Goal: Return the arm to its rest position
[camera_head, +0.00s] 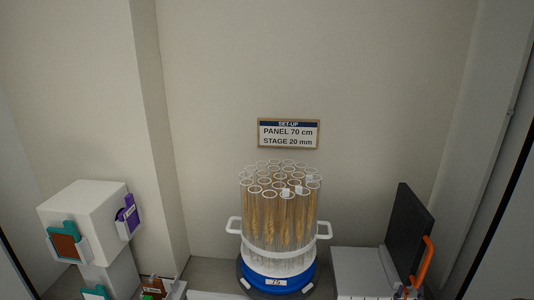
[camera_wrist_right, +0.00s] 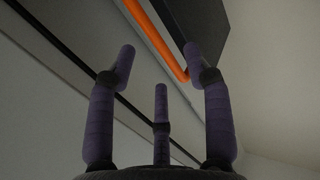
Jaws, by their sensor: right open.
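My right gripper (camera_wrist_right: 160,62) shows in the right wrist view with its purple-wrapped fingers spread apart. Nothing is between them. Beyond the fingertips are an orange handle (camera_wrist_right: 155,38) and a dark panel (camera_wrist_right: 205,25); I see no clear contact with either. In the head view, the orange handle (camera_head: 426,262) is on the right side of the upright dark panel (camera_head: 402,232). I cannot make out either gripper clearly in the head view. My left gripper is not in view.
A clear rack of tubes with wheat ears (camera_head: 280,215) stands on a blue round base (camera_head: 277,278) labelled 75. A white box with coloured holders (camera_head: 85,205) is at left. A set-up sign (camera_head: 288,134) hangs on the back wall. A light grey block (camera_head: 362,268) sits beside the panel.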

